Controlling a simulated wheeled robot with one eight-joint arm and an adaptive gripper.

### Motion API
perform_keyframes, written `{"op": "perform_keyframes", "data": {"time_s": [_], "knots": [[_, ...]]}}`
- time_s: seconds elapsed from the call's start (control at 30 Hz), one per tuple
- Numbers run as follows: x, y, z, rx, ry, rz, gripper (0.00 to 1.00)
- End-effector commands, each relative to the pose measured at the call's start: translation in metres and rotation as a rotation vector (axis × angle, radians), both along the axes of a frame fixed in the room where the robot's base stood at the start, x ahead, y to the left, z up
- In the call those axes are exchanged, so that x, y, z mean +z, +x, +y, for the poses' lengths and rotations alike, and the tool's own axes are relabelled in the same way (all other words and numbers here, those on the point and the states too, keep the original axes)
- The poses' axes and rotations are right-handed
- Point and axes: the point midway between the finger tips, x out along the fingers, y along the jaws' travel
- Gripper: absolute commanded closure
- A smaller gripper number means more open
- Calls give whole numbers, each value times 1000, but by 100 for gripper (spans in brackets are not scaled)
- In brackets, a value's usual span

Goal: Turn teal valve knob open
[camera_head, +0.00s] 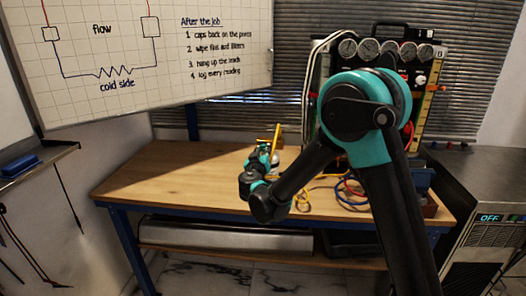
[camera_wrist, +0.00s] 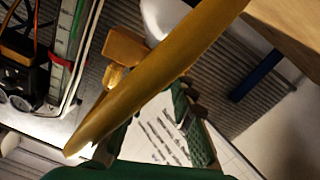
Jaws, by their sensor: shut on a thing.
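I cannot make out the teal valve knob in either view; my arm covers much of the gauge rig (camera_head: 420,75) in the head view. My gripper (camera_head: 266,156) is over the left-middle of the bench, apart from the rig. It is shut on a long yellow bar (camera_wrist: 165,75), which crosses the wrist view diagonally. The bar stands nearly upright in the head view (camera_head: 277,136). A yellow-brown block (camera_wrist: 126,47) shows beside the bar in the wrist view. The green finger pads (camera_wrist: 195,135) are partly hidden by the bar.
The wooden bench (camera_head: 170,180) is clear at its left. Coloured hoses (camera_head: 350,192) lie in front of the rig. A whiteboard (camera_head: 130,60) hangs at the upper left, and a metal unit with a display (camera_head: 488,217) stands at the right.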

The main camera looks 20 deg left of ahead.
Motion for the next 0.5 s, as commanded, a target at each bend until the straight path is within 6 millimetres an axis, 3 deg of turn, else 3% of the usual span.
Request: {"op": "perform_keyframes", "data": {"time_s": [0.5], "knots": [[0, 0, 0, 1, -462, -87, 100]]}}
